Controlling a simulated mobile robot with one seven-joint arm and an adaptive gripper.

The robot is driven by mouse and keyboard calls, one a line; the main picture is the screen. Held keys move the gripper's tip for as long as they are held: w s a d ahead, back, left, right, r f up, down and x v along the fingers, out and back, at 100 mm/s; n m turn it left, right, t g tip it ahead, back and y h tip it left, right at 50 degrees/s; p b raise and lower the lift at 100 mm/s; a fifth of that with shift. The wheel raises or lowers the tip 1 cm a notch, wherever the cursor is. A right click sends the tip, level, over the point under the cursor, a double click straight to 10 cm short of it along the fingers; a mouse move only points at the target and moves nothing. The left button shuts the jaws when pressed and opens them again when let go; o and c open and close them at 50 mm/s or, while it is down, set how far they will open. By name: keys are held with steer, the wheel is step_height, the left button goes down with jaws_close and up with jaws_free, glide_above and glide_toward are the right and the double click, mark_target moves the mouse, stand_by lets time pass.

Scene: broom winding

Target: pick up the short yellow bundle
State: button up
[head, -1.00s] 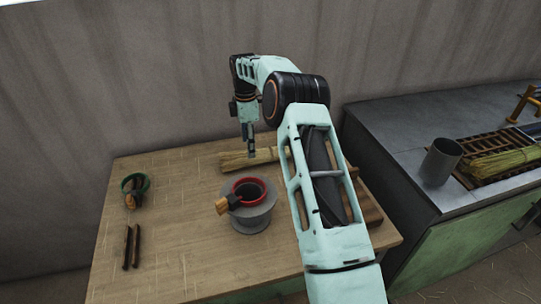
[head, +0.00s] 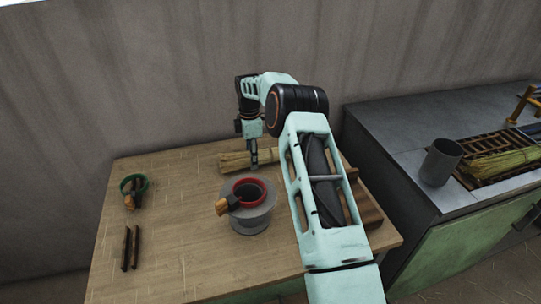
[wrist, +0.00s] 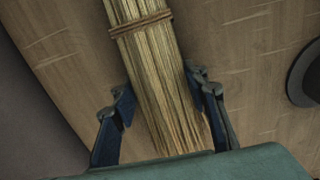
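A straw-yellow bundle (head: 233,160) lies on the wooden table, near its back edge, partly behind my arm. In the wrist view the bundle (wrist: 155,80) runs up between my fingers, with a brown cord tied around it near the top of the picture. My gripper (head: 254,166) points down at the bundle. In the wrist view my gripper (wrist: 162,88) is open, with one finger on each side of the bundle. A gap shows at the left finger; whether the right finger touches it, I cannot tell.
A grey spool-like stand (head: 251,221) with a red ring is in front of the bundle. A green ring (head: 133,182) and dark sticks (head: 131,247) lie at left. Another straw bundle (head: 505,161) and a grey cup (head: 440,161) are on the right counter.

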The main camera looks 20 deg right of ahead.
steer(key=c, duration=0.7)
steer(key=shift+o, duration=0.2)
step_height(320, 180, up, 9)
steer(key=shift+r+p, duration=0.1)
steer(key=shift+p, duration=0.25)
steer(key=shift+r, duration=0.5)
steer(key=shift+s+a+r+m, duration=0.1)
steer(key=shift+s+r+m, duration=0.15)
steer(key=shift+s+m, duration=0.05)
steer(key=s+r+m+p, duration=0.4)
steer(key=s+m+p, duration=0.1)
steer(key=s, duration=0.3)
steer(key=s+a+r+m+p, duration=0.1)
steer(key=s+r+m+p, duration=0.3)
steer(key=s, duration=0.4)
steer(key=s+r+m+p, duration=0.3)
steer(key=s+m+p, duration=0.3)
steer(key=s+m, duration=0.2)
steer(key=shift+a+r, duration=0.4)
steer(key=shift+s+a+f, duration=0.1)
steer(key=shift+s, duration=0.15)
